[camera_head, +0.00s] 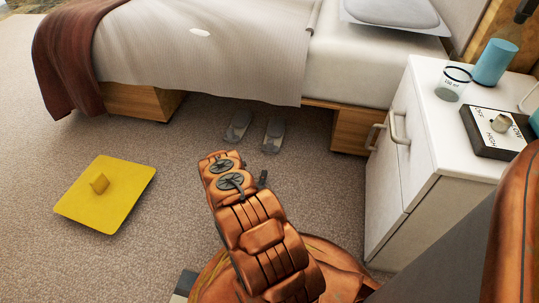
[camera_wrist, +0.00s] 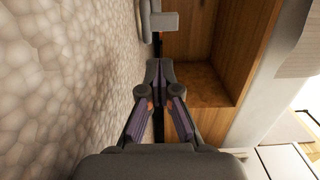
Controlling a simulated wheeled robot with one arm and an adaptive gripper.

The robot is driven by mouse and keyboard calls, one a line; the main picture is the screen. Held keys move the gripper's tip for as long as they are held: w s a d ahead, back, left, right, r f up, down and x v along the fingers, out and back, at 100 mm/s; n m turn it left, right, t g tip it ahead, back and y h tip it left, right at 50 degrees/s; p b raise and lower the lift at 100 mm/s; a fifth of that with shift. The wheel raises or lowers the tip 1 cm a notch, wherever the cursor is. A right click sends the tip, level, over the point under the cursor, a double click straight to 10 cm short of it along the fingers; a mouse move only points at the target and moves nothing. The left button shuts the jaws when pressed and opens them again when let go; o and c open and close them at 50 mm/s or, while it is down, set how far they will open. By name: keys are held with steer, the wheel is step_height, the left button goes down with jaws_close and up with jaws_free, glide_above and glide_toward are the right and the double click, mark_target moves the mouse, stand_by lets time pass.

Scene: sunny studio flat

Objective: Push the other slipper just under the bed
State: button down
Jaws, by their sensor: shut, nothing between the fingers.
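Two grey slippers lie side by side on the carpet at the bed's long side, toes toward the bed. The left slipper (camera_head: 237,126) and the right slipper (camera_head: 273,135) are both visible below the hanging blanket edge; I cannot tell how far either reaches under the bed (camera_head: 320,65). In the wrist view, grey slipper shapes (camera_wrist: 164,21) show at the top edge, cut off by the frame. My gripper (camera_wrist: 160,70) is shut and empty, low by the carpet and the wooden bed base, apart from the slippers. In the head view my arm mostly hides it.
A wooden bed support (camera_head: 355,130) stands right of the slippers, beside a white nightstand (camera_head: 395,160) with handles. The carpet between board and slippers is clear.

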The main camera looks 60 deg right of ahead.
mark_target(271, 148)
steer(key=shift+d, duration=0.4)
steer(key=b+x, duration=0.3)
steer(key=x, duration=0.8)
steer(key=shift+w+d+f, duration=0.15)
steer(key=shift+d, duration=0.25)
steer(key=shift+w+d+b, duration=0.3)
steer(key=shift+d, duration=0.3)
